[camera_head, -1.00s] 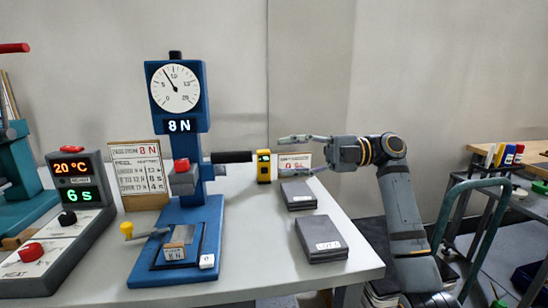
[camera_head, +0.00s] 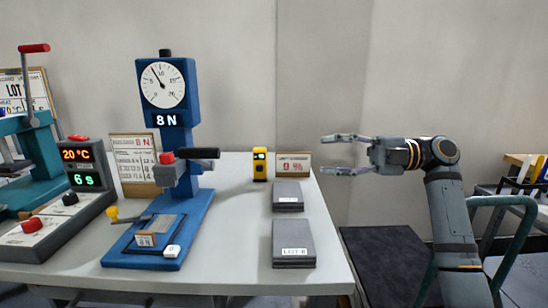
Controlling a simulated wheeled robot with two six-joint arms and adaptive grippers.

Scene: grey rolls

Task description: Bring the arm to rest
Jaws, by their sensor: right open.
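My right gripper (camera_head: 345,155) is open and empty. It is held in the air beyond the right edge of the grey table (camera_head: 235,230), with its fingers pointing left. My right arm (camera_head: 448,210) comes up from the lower right, bent at the wrist. The gripper touches nothing that I can see. My left gripper is not in view.
A blue press (camera_head: 170,155) with a dial reading 8 N stands on the table. A controller (camera_head: 60,215) shows 20 °C and 6 s. Two grey stacks, the front one (camera_head: 293,243) labelled, lie near the right edge.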

